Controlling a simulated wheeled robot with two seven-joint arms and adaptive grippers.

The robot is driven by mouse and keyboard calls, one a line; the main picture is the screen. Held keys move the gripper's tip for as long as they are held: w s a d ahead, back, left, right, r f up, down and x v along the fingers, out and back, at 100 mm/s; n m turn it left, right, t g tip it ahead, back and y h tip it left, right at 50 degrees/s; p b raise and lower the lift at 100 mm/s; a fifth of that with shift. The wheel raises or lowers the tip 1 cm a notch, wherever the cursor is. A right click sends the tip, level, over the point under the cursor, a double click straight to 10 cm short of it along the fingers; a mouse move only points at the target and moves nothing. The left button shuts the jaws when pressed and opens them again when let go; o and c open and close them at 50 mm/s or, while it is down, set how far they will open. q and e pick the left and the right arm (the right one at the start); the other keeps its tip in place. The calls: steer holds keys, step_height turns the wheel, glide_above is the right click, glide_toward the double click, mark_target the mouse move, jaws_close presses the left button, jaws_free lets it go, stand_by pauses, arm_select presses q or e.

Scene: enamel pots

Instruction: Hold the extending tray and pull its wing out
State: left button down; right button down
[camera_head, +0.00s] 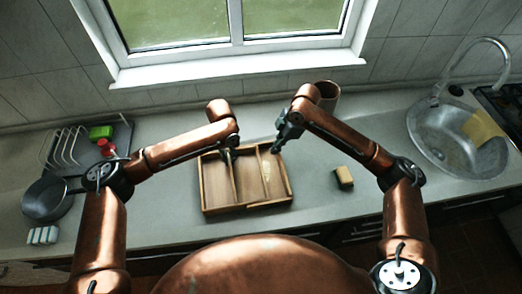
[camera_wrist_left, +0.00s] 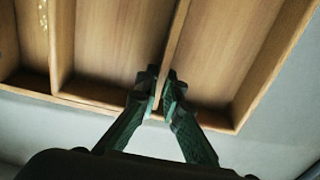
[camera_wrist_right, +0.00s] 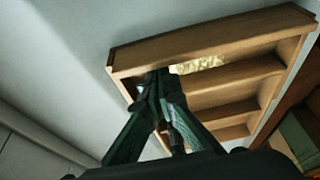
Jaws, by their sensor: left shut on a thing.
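The wooden extending tray (camera_head: 248,207) lies on the counter, with long dividers between its compartments. My left gripper (camera_head: 227,151) is at the tray's back edge. In the left wrist view its fingers (camera_wrist_left: 160,88) are shut on a thin upright wooden divider (camera_wrist_left: 172,45), one on each side. My right gripper (camera_head: 277,148) is at the back right corner of the tray. In the right wrist view its fingertips (camera_wrist_right: 160,82) are close together and overlap the tray's back end near the long side wall (camera_wrist_right: 215,38). Whether they touch or grip it is unclear.
A yellow-brown block (camera_head: 344,178) lies right of the tray. A dish rack (camera_head: 66,147) and dark pan (camera_head: 48,198) stand at left, a brown pot (camera_head: 328,92) behind, and a sink (camera_head: 455,135) at right. The counter around the tray is mostly clear.

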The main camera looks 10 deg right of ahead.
steer(key=d, duration=0.6)
steer(key=shift+w, duration=0.1)
steer(key=shift+a, duration=0.5)
steer(key=a, duration=0.3)
steer(key=shift+a, duration=0.1)
steer(key=v, duration=1)
arm_select(q)
steer(key=c, duration=2.2)
jaws_free()
steer(key=shift+o, duration=0.2)
